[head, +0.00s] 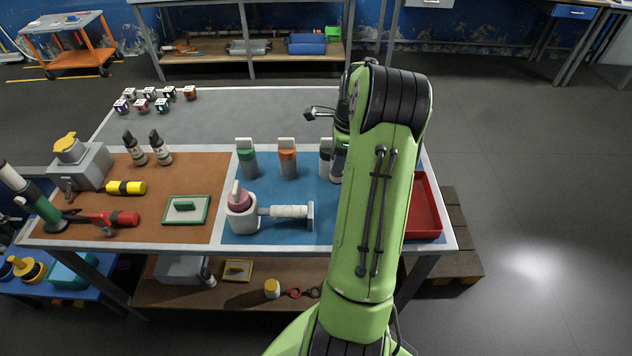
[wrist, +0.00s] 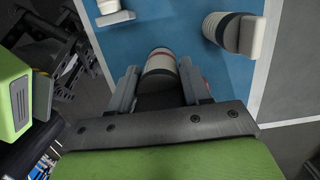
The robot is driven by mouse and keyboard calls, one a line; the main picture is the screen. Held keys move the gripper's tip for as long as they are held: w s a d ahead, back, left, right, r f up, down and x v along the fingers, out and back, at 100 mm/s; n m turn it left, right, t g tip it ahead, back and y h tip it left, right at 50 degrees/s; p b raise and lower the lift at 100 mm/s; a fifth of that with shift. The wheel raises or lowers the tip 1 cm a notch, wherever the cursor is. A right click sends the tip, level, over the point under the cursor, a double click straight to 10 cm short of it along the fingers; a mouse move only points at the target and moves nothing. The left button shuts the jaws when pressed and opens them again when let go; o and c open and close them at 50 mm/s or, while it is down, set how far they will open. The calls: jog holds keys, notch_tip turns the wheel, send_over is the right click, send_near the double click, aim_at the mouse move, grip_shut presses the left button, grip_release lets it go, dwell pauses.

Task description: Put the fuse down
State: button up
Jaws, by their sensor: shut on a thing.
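In the wrist view my gripper (wrist: 158,70) is shut on the fuse (wrist: 160,60), a cream cylinder with a red ring and a dark part nearer the gripper. One finger lies on each side of it. The blue mat (wrist: 190,22) shows behind the fuse; whether the fuse touches it I cannot tell. In the head view my green arm hides most of the gripper and fuse, over the right part of the blue mat (head: 268,185).
Containers with green (head: 248,160), orange (head: 288,160) and dark (head: 326,160) bands stand along the mat's back. A white device with a pink part (head: 240,207) and a handle (head: 290,211) lies in front. A red tray (head: 424,205) is at the right. The grey rear tabletop (head: 260,115) is mostly clear.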

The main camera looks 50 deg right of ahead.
jog(key=shift+w+f, duration=0.8)
jog(key=shift+f, duration=0.3)
jog(key=f, duration=0.2)
jog(key=f+b, duration=0.1)
jog(key=f, duration=0.4)
jog(key=shift+s+f, duration=0.35)
jog(key=shift+f, duration=0.05)
jog(key=shift+f+b, duration=0.1)
jog(key=shift+b, duration=0.25)
jog(key=o, duration=1.2)
jog(key=shift+c, duration=0.2)
